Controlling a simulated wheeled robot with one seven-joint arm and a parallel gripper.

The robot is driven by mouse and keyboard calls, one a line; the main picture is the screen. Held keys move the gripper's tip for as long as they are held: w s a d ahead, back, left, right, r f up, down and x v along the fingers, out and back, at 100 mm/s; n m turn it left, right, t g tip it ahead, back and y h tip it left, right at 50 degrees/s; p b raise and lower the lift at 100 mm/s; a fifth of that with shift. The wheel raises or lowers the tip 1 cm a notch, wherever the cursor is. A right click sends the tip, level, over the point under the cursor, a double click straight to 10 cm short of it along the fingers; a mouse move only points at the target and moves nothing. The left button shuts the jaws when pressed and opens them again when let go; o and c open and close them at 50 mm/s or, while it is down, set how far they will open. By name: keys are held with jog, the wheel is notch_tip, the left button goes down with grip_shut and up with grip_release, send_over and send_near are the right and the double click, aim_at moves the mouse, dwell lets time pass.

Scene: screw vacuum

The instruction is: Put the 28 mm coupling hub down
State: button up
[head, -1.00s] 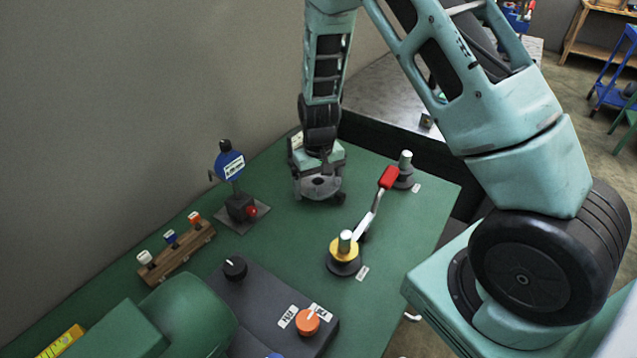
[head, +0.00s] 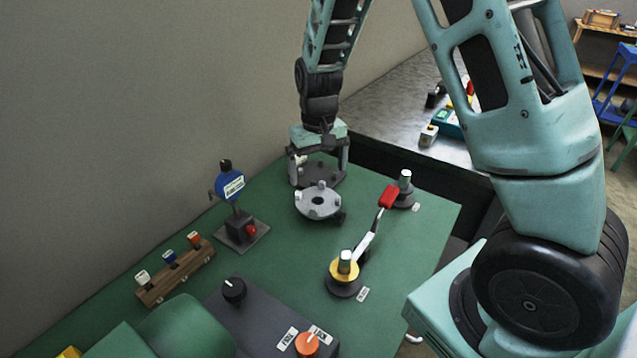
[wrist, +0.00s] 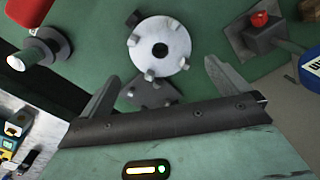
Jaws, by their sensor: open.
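The coupling hub appears to be the light grey disc (head: 304,203) with a centre hole and raised lugs. It lies flat on the green bench; whether something dark lies beneath it I cannot tell. The hub also shows in the wrist view (wrist: 178,44), beyond the fingertips. My gripper (head: 320,176) is open and empty, just behind the hub and apart from it. In the wrist view its two fingers (wrist: 160,78) are spread wide. A dark plate with lugs (wrist: 150,94) lies between the fingers, partly hidden by the gripper body.
A red-handled lever (head: 388,197) stands right of the hub, near two steel posts, one with a yellow collar (head: 344,271). A blue-headed stand (head: 229,186) is at left. A wooden rack (head: 175,272) and dark control panel (head: 265,318) are nearer. Bare green bench lies in front of the hub.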

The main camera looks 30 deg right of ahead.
jog(key=s+a+r+n+y, duration=0.1)
jog(key=s+a+r+n, duration=0.15)
jog(key=s+a, duration=0.35)
jog(key=s+a+r+n, duration=0.2)
jog(key=s+a+r, duration=0.2)
jog(key=a, duration=0.4)
jog(key=s+a+r+n, duration=0.1)
jog(key=s+a+n, duration=0.1)
jog(key=s, duration=0.6)
jog(key=s+a+r+n, duration=0.1)
jog(key=s+a+n, duration=0.1)
jog(key=s, duration=0.6)
jog(key=shift+s+a+r+n, duration=0.35)
jog(key=shift+s+a+r, duration=0.05)
jog(key=shift+a, duration=0.35)
